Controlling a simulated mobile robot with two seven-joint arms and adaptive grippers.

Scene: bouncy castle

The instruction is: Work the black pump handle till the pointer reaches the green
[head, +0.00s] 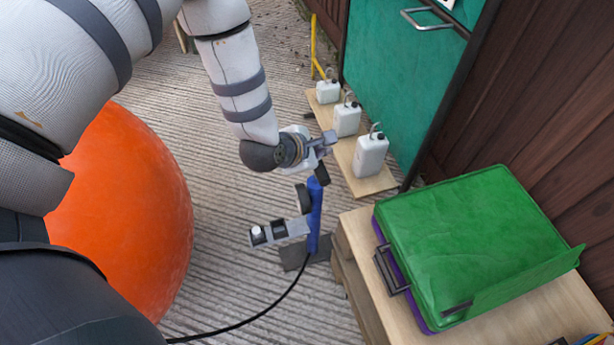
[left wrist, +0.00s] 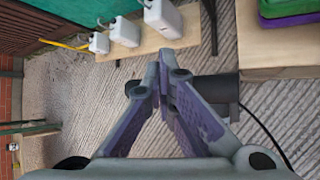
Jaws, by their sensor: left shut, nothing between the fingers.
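The pump stands on the paving in the head view, with an upright blue barrel (head: 315,215) and a dark base (head: 293,258). A black part, apparently its handle (head: 321,174), shows at the barrel's top. My left gripper (head: 326,143) is just above it, shut and empty. In the left wrist view my left fingertips (left wrist: 165,68) meet; a dark cylindrical part (left wrist: 212,88) shows behind and right of them. I cannot tell whether they touch it. A round dark disc, perhaps the gauge (head: 303,198), is nearly edge-on; its pointer and green are not visible. My right gripper is not in view.
Several white jugs (head: 370,155) stand on a board beyond the pump. A wooden table (head: 357,228) with a green folded bundle (head: 470,235) is close on the right. A large orange ball (head: 130,210) is left. A black hose (head: 245,322) crosses the ground.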

